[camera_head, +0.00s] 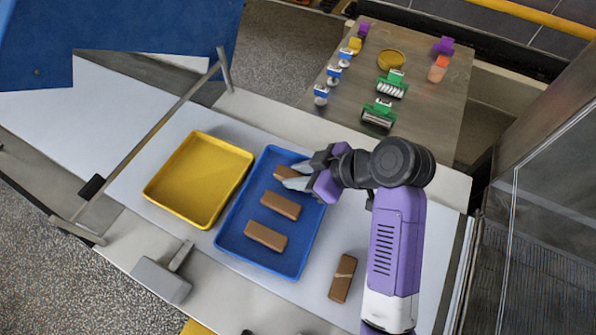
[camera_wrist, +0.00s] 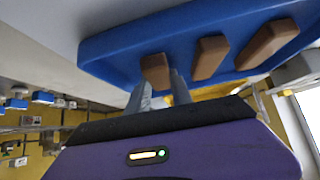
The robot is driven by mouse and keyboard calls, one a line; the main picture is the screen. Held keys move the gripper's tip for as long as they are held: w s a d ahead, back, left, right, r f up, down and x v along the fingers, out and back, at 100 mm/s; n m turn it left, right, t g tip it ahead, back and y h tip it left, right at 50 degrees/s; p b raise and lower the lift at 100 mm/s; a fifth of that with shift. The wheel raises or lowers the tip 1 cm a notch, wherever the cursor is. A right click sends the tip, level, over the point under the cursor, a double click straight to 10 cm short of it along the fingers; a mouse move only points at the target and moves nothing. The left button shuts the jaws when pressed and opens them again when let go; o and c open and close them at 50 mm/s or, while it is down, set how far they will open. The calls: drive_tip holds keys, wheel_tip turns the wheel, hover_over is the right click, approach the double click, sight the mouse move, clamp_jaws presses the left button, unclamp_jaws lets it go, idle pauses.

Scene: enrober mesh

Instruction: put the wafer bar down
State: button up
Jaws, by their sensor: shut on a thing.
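A brown wafer bar (camera_head: 284,173) is between the fingers of my gripper (camera_head: 296,180), at the far end of the blue tray (camera_head: 229,230). My gripper is shut on this bar, and its fingers partly hide it in the head view. The bar also shows at the fingertips in the wrist view (camera_wrist: 156,70). I cannot tell whether it touches the tray floor. Two more brown bars lie in the blue tray, one in the middle (camera_head: 280,205) and one at the near end (camera_head: 265,236), in a row with the held one.
An empty yellow tray (camera_head: 155,190) stands left of the blue tray. A brown bar with a pale stripe (camera_head: 342,278) lies on the white surface to the right. A grey scraper-like tool (camera_head: 162,280) is at the front left. A back table (camera_head: 425,115) carries several small items.

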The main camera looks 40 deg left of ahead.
drive_tip(key=shift+f, duration=0.1)
drive_tip(key=o, duration=0.5)
drive_tip(key=shift+f, duration=0.1)
drive_tip(key=o, duration=0.5)
drive_tip(key=shift+r, duration=0.35)
drive_tip(key=p+v, duration=0.4)
drive_tip(key=v, duration=0.7)
drive_tip(key=shift+w+d+r, duration=0.15)
drive_tip(key=shift+d+r, duration=0.05)
drive_tip(key=shift+d, duration=0.15)
